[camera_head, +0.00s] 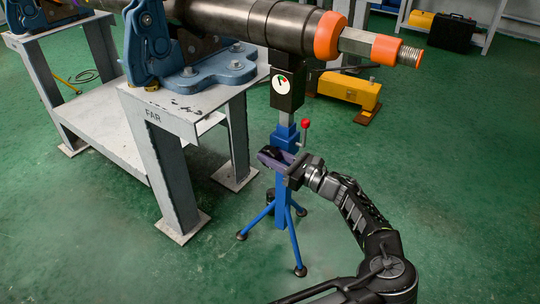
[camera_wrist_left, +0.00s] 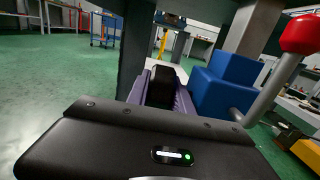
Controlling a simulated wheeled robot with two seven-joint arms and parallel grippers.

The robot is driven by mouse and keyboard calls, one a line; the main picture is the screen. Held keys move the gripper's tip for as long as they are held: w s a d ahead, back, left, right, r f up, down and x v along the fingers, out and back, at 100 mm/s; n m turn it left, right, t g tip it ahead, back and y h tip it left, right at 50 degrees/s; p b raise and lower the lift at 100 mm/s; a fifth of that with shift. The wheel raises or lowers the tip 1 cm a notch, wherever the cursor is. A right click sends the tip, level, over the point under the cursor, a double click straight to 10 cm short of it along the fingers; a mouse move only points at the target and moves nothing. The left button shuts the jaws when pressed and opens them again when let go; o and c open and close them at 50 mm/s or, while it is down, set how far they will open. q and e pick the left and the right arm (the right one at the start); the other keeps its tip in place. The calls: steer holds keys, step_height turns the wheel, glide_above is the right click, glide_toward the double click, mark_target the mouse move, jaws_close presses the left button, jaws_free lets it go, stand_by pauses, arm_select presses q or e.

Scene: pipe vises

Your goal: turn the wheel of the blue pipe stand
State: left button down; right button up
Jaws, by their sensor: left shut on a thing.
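The blue pipe stand (camera_head: 282,215) stands on three splayed legs on the green floor, its post rising to a black head with a round gauge (camera_head: 282,84) below the pipe. A crank with a red ball (camera_head: 305,124) sticks up at the right of its blue collar; the red ball is large at the right of the left wrist view (camera_wrist_left: 301,34). My left gripper (camera_head: 272,155) is at the post just below the collar. Its purple fingers are shut on a black part (camera_wrist_left: 167,88); I cannot tell how this joins the stand. My right gripper is out of view.
A grey steel bench (camera_head: 165,112) with a blue vise (camera_head: 185,65) stands left of the stand. A dark pipe (camera_head: 240,20) with an orange collar runs overhead. A yellow block (camera_head: 345,90) lies behind right. Green floor is free at right.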

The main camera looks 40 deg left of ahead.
arm_select(q)
steer(key=shift+f+y, duration=0.15)
steer(key=shift+y, duration=0.75)
steer(key=shift+f+y+b, duration=0.1)
steer(key=shift+y+b, duration=0.5)
steer(key=shift+y, duration=0.1)
steer(key=shift+d+y+b, duration=0.1)
steer(key=shift+y+b, duration=0.7)
steer(key=shift+y, duration=0.2)
steer(key=shift+y+b, duration=0.45)
steer(key=shift+y, duration=0.15)
steer(key=shift+d, duration=0.1)
steer(key=c, duration=1.4)
jaws_free()
